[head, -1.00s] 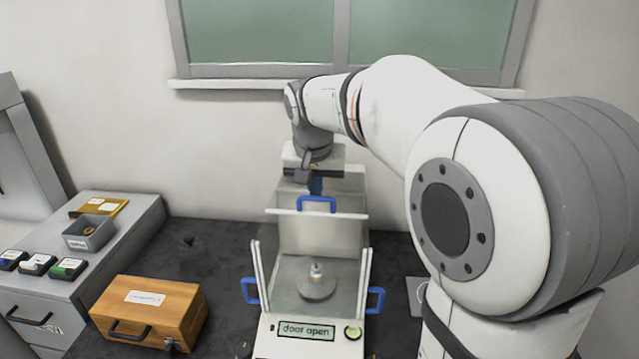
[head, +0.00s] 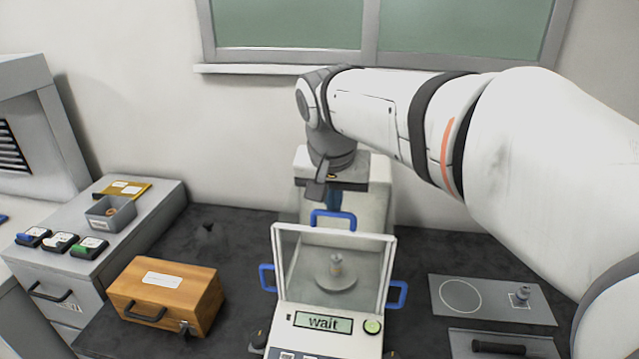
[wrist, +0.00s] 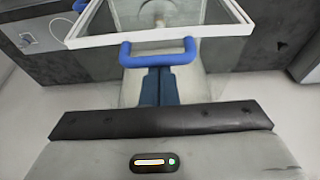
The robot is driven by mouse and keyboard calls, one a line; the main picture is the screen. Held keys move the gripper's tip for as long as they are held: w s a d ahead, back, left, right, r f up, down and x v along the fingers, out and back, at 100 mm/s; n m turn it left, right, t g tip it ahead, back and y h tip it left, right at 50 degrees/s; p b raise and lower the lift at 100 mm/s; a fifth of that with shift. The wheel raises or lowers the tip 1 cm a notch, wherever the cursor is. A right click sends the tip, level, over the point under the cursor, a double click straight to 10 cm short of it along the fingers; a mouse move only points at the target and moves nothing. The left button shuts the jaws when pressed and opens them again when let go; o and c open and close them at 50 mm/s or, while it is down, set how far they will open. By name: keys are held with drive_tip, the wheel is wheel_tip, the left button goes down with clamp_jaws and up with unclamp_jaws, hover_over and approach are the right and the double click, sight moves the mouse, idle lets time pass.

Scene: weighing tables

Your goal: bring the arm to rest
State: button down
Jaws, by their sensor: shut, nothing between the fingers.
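My gripper (head: 334,203) points down behind the balance's top edge, close to the blue handle (head: 333,220) of the glass cover. In the wrist view its dark blue fingers (wrist: 158,80) are shut together with nothing between them. Their tips lie right beside the blue handle (wrist: 158,52); I cannot tell whether they touch it. The glass draft shield (head: 303,260) looks closed over a small metal weight (head: 336,265) on the round pan (head: 336,282). The balance display (head: 323,323) reads "wait".
A wooden case (head: 165,292) stands left of the balance. A grey cabinet (head: 160,205) bears a small tray (head: 110,212) and several small boxes. The wall and window (head: 290,25) are behind.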

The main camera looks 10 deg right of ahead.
drive_tip(key=s+d+v, duration=0.1)
drive_tip(key=v, duration=0.5)
drive_tip(key=s+d+f+n, duration=0.1)
drive_tip(key=s+d+f, duration=0.1)
drive_tip(key=s+f, duration=0.4)
drive_tip(key=s+d+f+n+y, duration=0.1)
drive_tip(key=s+f, duration=0.5)
drive_tip(key=f, duration=0.6)
drive_tip(key=shift+d+f+n, duration=0.2)
drive_tip(key=shift+d+n, duration=0.6)
drive_tip(key=shift+d, duration=0.1)
